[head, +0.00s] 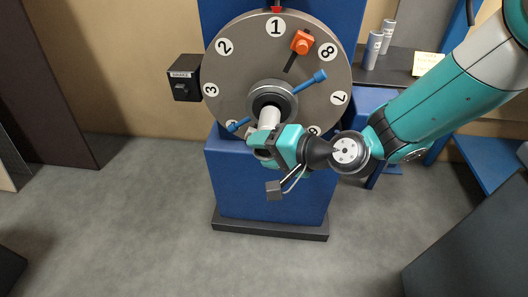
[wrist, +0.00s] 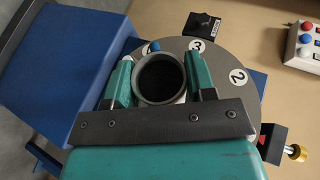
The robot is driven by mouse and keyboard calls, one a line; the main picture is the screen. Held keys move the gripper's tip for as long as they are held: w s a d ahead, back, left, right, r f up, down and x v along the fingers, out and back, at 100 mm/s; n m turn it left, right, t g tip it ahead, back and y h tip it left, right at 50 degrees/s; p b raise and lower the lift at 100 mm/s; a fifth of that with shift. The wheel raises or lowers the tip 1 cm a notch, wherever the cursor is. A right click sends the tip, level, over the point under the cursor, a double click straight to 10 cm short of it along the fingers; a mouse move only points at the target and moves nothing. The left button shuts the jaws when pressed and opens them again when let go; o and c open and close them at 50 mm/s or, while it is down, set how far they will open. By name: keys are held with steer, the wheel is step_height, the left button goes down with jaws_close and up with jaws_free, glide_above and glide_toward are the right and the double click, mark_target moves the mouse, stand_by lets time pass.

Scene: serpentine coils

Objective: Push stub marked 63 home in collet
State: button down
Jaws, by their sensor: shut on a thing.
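The collet (head: 272,98) is a dark grey ring at the middle of a large numbered disc. A pale stub (head: 268,118) sticks out of it towards me; no number is readable on it. My gripper (head: 266,142) is shut on the stub's outer part, just below and in front of the collet. In the wrist view, my gripper (wrist: 160,85) has a teal finger on each side of a round grey rim with a dark middle (wrist: 160,78). How deep the stub sits is hidden.
The grey disc (head: 225,75) stands on a blue cabinet (head: 255,185). It carries an orange block (head: 302,42) and a blue bar (head: 312,80). A black box (head: 184,78) is at the left. Two grey cylinders (head: 373,50) stand on a dark shelf at the right. Open floor lies left.

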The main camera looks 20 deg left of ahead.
mark_target(278, 121)
steer(key=shift+w+r, duration=0.1)
stand_by(0.6)
steer(key=shift+w+a, duration=0.2)
steer(key=shift+w, duration=0.65)
steer(key=shift+w+a, duration=0.2)
steer(key=shift+w, duration=0.6)
steer(key=shift+w+a, duration=0.2)
steer(key=shift+w, duration=0.85)
steer(key=shift+w+a, duration=0.2)
steer(key=shift+w, duration=0.55)
steer(key=shift+w+a, duration=0.2)
steer(key=shift+w, duration=0.5)
steer(key=shift+c, duration=1.9)
jaws_free()
